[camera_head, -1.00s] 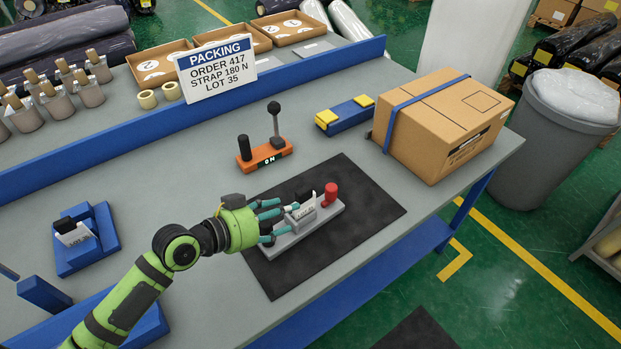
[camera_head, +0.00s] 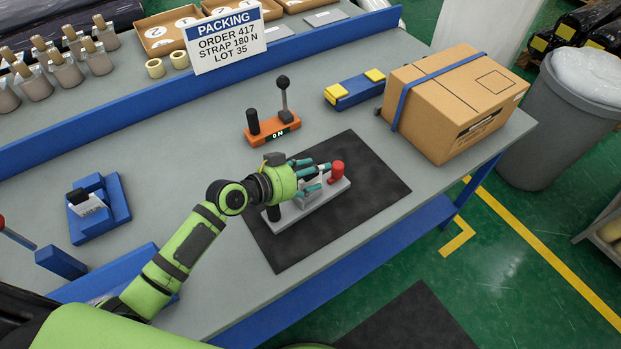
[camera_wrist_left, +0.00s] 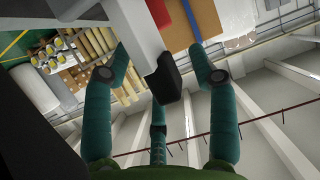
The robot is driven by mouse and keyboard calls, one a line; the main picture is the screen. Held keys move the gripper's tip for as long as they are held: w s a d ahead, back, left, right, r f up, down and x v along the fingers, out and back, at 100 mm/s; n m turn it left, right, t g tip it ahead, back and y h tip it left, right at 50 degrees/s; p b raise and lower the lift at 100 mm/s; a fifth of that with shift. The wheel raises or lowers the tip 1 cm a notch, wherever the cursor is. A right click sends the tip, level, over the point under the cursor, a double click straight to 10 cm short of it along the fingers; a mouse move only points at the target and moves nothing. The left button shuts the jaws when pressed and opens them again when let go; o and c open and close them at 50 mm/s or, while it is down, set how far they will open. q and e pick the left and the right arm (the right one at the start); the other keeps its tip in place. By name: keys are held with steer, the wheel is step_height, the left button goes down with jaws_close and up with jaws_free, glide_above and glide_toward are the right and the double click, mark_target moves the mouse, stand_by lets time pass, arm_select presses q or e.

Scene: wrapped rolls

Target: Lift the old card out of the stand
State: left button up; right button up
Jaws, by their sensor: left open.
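The grey stand (camera_head: 304,210) with a red knob (camera_head: 337,167) lies on a black mat. My left gripper (camera_head: 322,175) is over the stand, its fingers spread around the spot of the old card and pointing towards the red knob. The hand and fingers mostly hide the card. In the left wrist view a black tab (camera_wrist_left: 165,80) sits between the open teal fingers (camera_wrist_left: 168,65), with a pale grey part behind it; I cannot tell whether any finger touches it. Another card (camera_head: 88,204) with a black tab stands in a blue holder (camera_head: 122,198) at the left. My right gripper is not in view.
An orange block with a lever (camera_head: 271,131) stands behind the mat. A blue bar with yellow ends (camera_head: 354,91) and a strapped carton (camera_head: 455,105) are at the back right. A packing sign (camera_head: 226,40) stands on the blue ledge. The mat's right part is clear.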

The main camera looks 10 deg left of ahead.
arm_select(q)
steer(key=c, duration=1.2)
steer(key=shift+o, duration=0.2)
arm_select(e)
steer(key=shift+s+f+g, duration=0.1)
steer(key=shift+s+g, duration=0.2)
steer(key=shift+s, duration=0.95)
arm_select(q)
steer(key=shift+r, duration=0.15)
